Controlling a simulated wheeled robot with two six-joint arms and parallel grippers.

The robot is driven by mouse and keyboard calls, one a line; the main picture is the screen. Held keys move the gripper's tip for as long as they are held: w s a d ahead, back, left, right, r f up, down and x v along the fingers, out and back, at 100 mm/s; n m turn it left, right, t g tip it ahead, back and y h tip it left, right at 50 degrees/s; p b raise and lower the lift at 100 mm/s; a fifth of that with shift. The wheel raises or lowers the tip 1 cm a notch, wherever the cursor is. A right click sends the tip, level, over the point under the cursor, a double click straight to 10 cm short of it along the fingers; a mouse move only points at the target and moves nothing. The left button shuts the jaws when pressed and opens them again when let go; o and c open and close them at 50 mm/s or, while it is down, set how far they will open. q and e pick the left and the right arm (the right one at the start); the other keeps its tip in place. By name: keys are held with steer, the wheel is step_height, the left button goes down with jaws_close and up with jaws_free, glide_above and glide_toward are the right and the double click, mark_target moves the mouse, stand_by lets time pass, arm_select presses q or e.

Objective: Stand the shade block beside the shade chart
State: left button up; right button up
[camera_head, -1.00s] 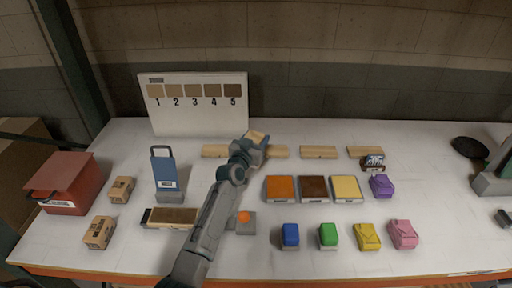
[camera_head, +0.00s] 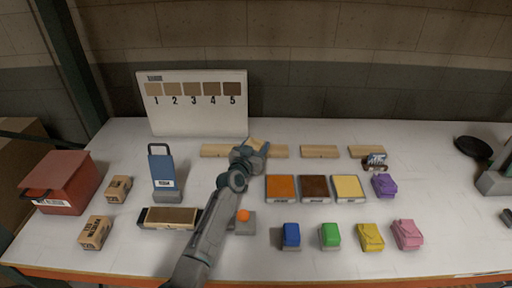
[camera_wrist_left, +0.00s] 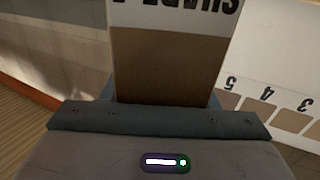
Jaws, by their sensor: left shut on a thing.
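The shade chart (camera_head: 193,123) is a white board standing upright at the back left of the table, with brown patches numbered 1 to 5. It also shows at the right of the left wrist view (camera_wrist_left: 285,80). My left gripper (camera_head: 256,151) is to the right of the chart's lower right corner and in front of it. It is shut on the shade block (camera_wrist_left: 172,67), a brown block with a white band lettered SHADE. In the head view the gripper mostly hides the block. My right gripper is not in view.
Wooden strips (camera_head: 319,151) lie in a row at the back. Orange, brown and yellow trays (camera_head: 281,200) lie right of my arm. A blue stand (camera_head: 162,170) and a red box (camera_head: 66,185) are at left. Several coloured blocks (camera_head: 330,234) line the front.

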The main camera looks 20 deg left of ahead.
arm_select(q)
steer(key=o, duration=1.1)
steer(key=shift+s+f, duration=0.1)
steer(key=shift+f, duration=0.25)
steer(key=shift+o, duration=0.7)
steer(key=shift+f, duration=0.1)
steer(key=shift+g+p, duration=0.3)
steer(key=shift+p, duration=0.05)
steer(key=shift+r+p, duration=0.4)
steer(key=shift+r, duration=0.1)
steer(key=shift+s+a, duration=0.2)
steer(key=shift+s, duration=1.05)
steer(key=s+a+b, duration=0.1)
steer(key=s, duration=0.8)
steer(key=shift+s+r, duration=0.15)
steer(key=shift+r, duration=0.15)
